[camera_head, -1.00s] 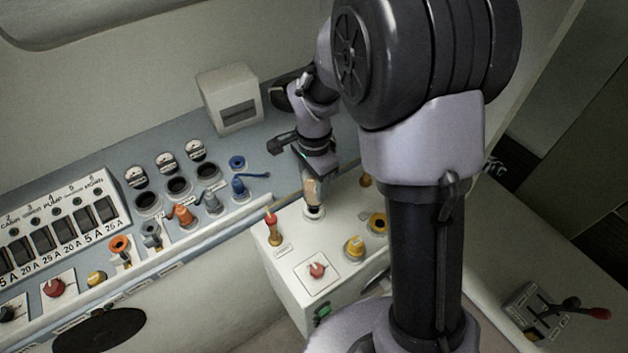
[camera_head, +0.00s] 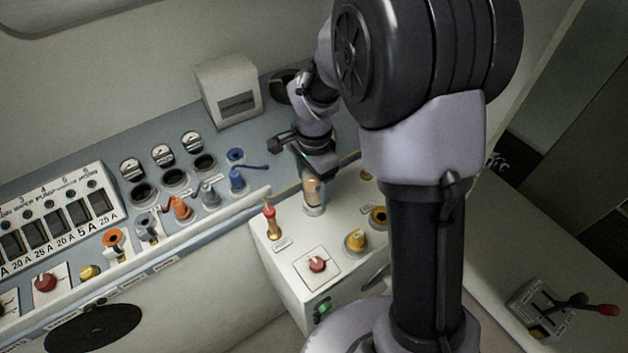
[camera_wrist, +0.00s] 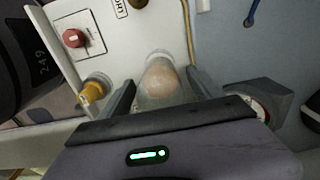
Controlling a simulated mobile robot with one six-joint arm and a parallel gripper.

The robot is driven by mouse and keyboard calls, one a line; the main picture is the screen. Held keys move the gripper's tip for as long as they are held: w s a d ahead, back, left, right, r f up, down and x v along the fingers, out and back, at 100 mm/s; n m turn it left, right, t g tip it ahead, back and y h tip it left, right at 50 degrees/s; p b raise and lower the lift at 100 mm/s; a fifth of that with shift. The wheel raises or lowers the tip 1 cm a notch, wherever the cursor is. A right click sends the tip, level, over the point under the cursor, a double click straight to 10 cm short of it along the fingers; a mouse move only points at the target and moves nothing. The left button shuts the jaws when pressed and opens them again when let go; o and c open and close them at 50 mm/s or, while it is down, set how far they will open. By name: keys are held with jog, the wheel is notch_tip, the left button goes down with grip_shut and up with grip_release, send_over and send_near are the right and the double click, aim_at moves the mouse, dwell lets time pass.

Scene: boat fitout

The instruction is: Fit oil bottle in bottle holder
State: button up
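The oil bottle (camera_head: 312,188), clear with a tan-amber content, stands upright on the white box, its lower end in a pale round bottle holder (camera_head: 314,209). How deep it sits is hard to tell. In the wrist view the bottle (camera_wrist: 163,80) shows between the two fingers, with a gap on each side. My gripper (camera_wrist: 160,95) is open around or just above the bottle's upper end. In the head view my gripper (camera_head: 318,172) is directly above the bottle and partly hides its top.
A red-topped brass fitting (camera_head: 270,220), a red knob (camera_head: 317,264) and yellow fittings (camera_head: 355,241) share the white box (camera_head: 285,262). A blue-handled valve (camera_head: 237,178) stands close to the left on the grey console, beside several gauges and plugs. A throttle lever (camera_head: 578,301) is at lower right.

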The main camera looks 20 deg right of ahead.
notch_tip(320, 180, up, 18)
jog(key=p, duration=0.2)
jog(key=shift+f, duration=0.25)
